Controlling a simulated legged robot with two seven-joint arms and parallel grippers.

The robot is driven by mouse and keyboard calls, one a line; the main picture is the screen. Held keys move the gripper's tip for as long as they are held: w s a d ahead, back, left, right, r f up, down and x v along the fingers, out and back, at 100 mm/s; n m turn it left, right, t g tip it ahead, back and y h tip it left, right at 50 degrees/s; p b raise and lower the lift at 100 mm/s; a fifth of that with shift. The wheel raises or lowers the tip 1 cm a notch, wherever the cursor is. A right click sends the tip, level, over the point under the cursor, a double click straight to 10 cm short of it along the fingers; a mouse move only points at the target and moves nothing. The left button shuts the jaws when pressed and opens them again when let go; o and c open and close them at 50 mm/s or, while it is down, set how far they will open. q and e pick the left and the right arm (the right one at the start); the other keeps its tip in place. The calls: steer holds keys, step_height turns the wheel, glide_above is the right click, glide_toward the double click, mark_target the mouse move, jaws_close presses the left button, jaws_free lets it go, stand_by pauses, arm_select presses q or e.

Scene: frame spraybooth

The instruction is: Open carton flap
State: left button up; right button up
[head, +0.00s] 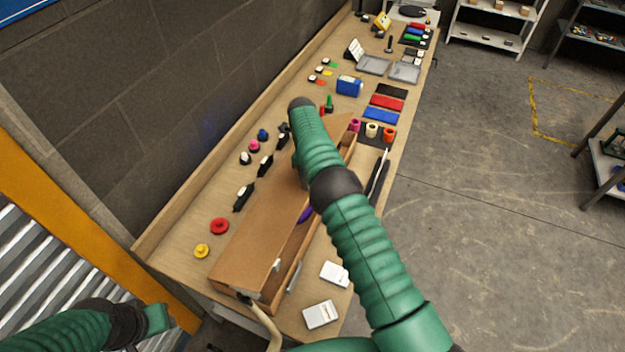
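The carton (265,228) is a long brown box lying lengthwise on the workbench. A broad brown panel covers much of its top, and an opening shows along its right side. I cannot tell how far each flap stands open. Something purple (305,214) shows at this opening. My green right arm reaches over the carton from the lower right and hides part of it. My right gripper is hidden behind this arm. My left arm shows only at the lower left, off the bench, and no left gripper fingers can be made out.
Coloured mats and trays lie farther back. A wall borders the left; open floor (480,220) lies right.

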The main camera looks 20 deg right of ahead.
steer(key=o, duration=1.5)
steer(key=shift+w, duration=0.1)
steer(key=shift+o, duration=0.2)
steer(key=o, duration=0.4)
steer(key=shift+o, duration=0.2)
steer(key=shift+r, duration=0.1)
